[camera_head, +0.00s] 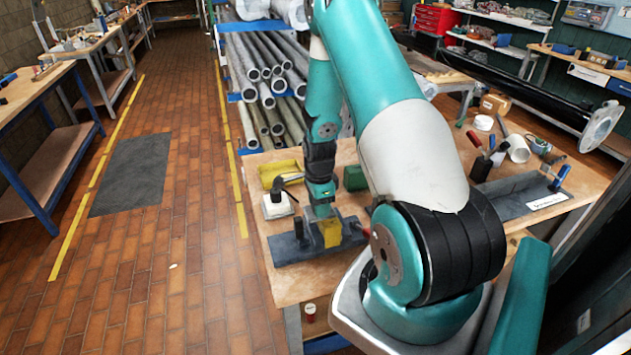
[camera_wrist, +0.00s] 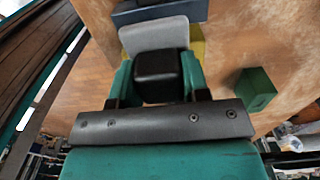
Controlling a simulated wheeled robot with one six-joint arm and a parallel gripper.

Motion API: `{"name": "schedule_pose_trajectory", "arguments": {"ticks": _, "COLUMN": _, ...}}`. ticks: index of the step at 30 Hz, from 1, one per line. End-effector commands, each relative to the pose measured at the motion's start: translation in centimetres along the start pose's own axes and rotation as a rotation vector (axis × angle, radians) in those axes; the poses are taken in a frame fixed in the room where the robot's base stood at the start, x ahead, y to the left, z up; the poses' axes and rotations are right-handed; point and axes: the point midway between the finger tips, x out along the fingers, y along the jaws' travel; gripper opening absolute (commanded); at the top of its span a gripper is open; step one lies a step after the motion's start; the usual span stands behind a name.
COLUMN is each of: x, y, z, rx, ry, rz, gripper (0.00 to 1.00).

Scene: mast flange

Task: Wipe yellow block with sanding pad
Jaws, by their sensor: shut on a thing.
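The yellow block (camera_head: 331,235) stands on a dark metal plate (camera_head: 290,250) near the front of the wooden workbench. My gripper (camera_head: 321,198) is right above the block, pointing down. In the wrist view my gripper (camera_wrist: 158,80) is shut on the sanding pad, which has a black grip part (camera_wrist: 157,66) between the teal fingers and a grey face (camera_wrist: 154,35) beyond them. The pad hides most of the yellow block (camera_wrist: 197,45) there; only an edge shows. The pad is at the block's top, but I cannot tell whether they touch.
A white item with a black handle (camera_head: 276,205) is to the left. Clamps and a second dark plate (camera_head: 515,193) are at the right. Pipes (camera_head: 262,70) are racked behind the bench.

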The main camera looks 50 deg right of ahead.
Motion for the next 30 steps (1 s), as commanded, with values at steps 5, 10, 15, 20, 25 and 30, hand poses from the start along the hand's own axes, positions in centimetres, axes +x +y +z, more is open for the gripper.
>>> {"name": "schedule_pose_trajectory", "arguments": {"ticks": 5, "x": -2.4, "y": -0.2, "z": -0.4, "rx": 0.006, "ry": 0.001, "rz": -0.006, "gripper": 0.2}}
{"name": "schedule_pose_trajectory", "arguments": {"ticks": 10, "x": -3.9, "y": -0.2, "z": -0.5, "rx": 0.007, "ry": 0.001, "rz": -0.006, "gripper": 0.2}}
{"name": "schedule_pose_trajectory", "arguments": {"ticks": 15, "x": -5.5, "y": -0.2, "z": -0.5, "rx": 0.007, "ry": 0.001, "rz": -0.006, "gripper": 0.2}}
{"name": "schedule_pose_trajectory", "arguments": {"ticks": 20, "x": -6.6, "y": -0.1, "z": -0.4, "rx": 0.006, "ry": 0.001, "rz": -0.005, "gripper": 0.2}}
{"name": "schedule_pose_trajectory", "arguments": {"ticks": 25, "x": -6.8, "y": -0.1, "z": -0.4, "rx": 0.006, "ry": 0.001, "rz": -0.005, "gripper": 0.2}}
{"name": "schedule_pose_trajectory", "arguments": {"ticks": 30, "x": -6.8, "y": -0.1, "z": -0.4, "rx": 0.006, "ry": 0.001, "rz": -0.005, "gripper": 0.2}}
